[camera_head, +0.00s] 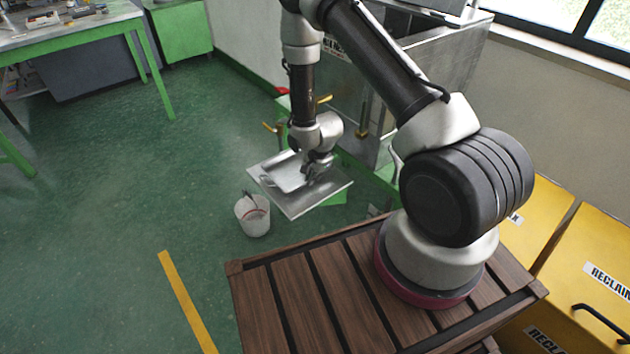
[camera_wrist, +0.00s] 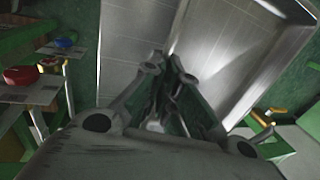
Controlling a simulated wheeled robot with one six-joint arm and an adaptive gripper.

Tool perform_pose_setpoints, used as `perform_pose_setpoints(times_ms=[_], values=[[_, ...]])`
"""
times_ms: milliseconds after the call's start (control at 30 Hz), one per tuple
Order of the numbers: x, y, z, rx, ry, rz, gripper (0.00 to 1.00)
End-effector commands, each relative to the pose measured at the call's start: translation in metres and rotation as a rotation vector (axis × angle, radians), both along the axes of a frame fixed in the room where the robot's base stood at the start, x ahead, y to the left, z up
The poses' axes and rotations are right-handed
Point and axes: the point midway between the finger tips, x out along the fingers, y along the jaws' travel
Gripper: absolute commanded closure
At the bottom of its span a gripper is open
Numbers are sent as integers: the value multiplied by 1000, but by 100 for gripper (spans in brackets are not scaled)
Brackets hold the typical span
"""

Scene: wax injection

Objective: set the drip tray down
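The drip tray (camera_head: 284,174) is a shallow metal tray with raised walls. In the head view it lies over a flat square metal plate (camera_head: 299,207); I cannot tell whether it fully rests on it. My gripper (camera_head: 318,165) is at the tray's right side, pointing down. In the wrist view, my gripper's fingers (camera_wrist: 172,72) are close together at the near end of the tray's wall, and the drip tray (camera_wrist: 245,62) extends to the right. The flat plate (camera_wrist: 132,50) shows on the left. The fingertips' contact with the wall is partly hidden.
A white bucket (camera_head: 253,215) stands on the green floor just in front of the plate. A metal tank (camera_head: 345,85) with brass taps rises behind my arm. Yellow bins (camera_head: 590,245) stand at the right. The floor to the left is clear up to a green bench (camera_head: 85,35).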

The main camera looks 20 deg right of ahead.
Motion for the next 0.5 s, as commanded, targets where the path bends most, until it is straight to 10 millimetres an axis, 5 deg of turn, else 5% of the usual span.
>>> perform_pose_setpoints(times_ms=[133, 467, 500], values=[[2, -6, -21, 1, 0, -3, 100], [2, -7, -23, 0, 0, -1, 100], [2, -7, -23, 0, 0, -1, 92]])
